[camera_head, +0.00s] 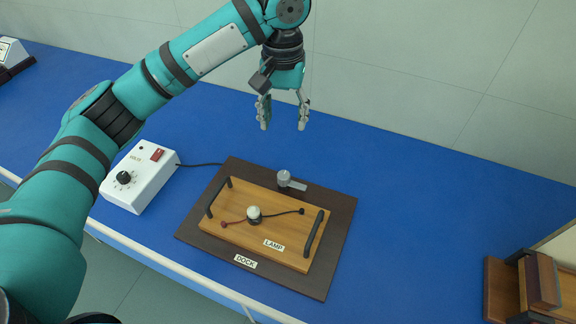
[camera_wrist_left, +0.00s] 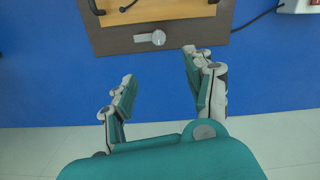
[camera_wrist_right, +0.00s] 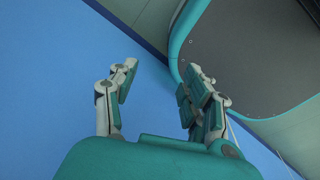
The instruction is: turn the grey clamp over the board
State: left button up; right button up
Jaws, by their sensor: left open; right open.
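The grey clamp (camera_head: 284,177) sits on the dark brown dock plate (camera_head: 333,235), at the far edge of the wooden lamp board (camera_head: 232,203). Its short arm points right, along the board's edge and not over the board. The clamp also shows in the left wrist view (camera_wrist_left: 158,38), its arm pointing left there. My left gripper (camera_head: 284,117) is open and empty, above and beyond the clamp, apart from it. In the left wrist view its fingers (camera_wrist_left: 158,72) are spread below the clamp. My right gripper (camera_wrist_right: 160,77) is open and empty, seen only in the right wrist view.
The board carries two black handles, a lamp and leads. A white control box (camera_head: 141,178) with a knob and red switch stands left, its black cable running to the dock. A wooden rack (camera_head: 503,290) stands at the lower right. The blue bench (camera_head: 420,200) between is clear.

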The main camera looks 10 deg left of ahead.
pick_arm(q)
send_over(284, 174)
notch_tip(284, 174, down, 7)
notch_tip(284, 174, down, 9)
jog(key=shift+s+r+p, duration=0.1)
jog(key=shift+r+p, duration=0.05)
jog(key=shift+p, duration=0.65)
jog(key=shift+f, duration=0.5)
grip_shut()
pick_arm(e)
jog(key=s, duration=0.1)
jog(key=s+r, duration=0.1)
jog(key=s, duration=0.1)
jog(key=shift+s+a+r, duration=0.1)
jog(key=shift+s+r, duration=0.2)
